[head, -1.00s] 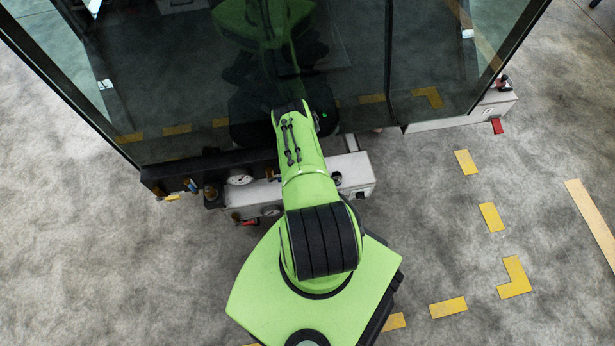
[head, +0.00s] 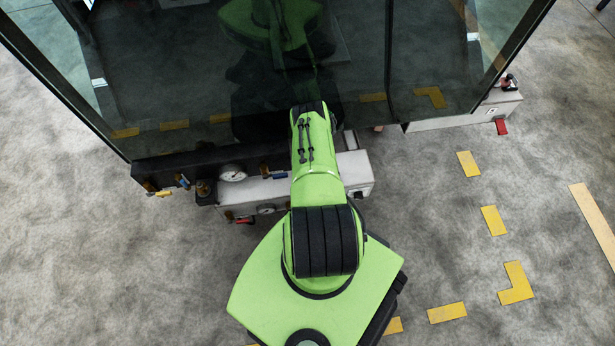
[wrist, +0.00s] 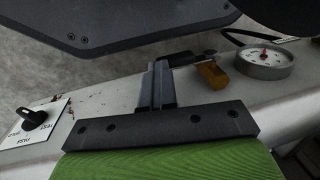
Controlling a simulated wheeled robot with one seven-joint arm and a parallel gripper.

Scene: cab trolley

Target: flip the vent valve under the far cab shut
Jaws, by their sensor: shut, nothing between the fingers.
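My gripper (wrist: 158,84) is shut and empty in the wrist view, above a pale metal housing (wrist: 108,95). A brass valve piece (wrist: 213,75) with a dark lever beside it lies just right of the fingers, apart from them in the picture. In the head view my arm hides the gripper. Valves with a yellow handle (head: 163,193), a blue handle (head: 182,181), another blue handle (head: 273,176) and a red handle (head: 245,220) show along the near housing (head: 268,189). A red handle (head: 501,127) hangs at the right housing (head: 465,114). I cannot tell which is the vent valve.
A dark glass cab (head: 190,75) overhangs the housing. A gauge (wrist: 265,60) is right of my gripper and a labelled black rotary knob (wrist: 34,118) left. A dark plate (wrist: 120,22) lies beyond. The floor at right, with yellow marks (head: 493,218), is clear.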

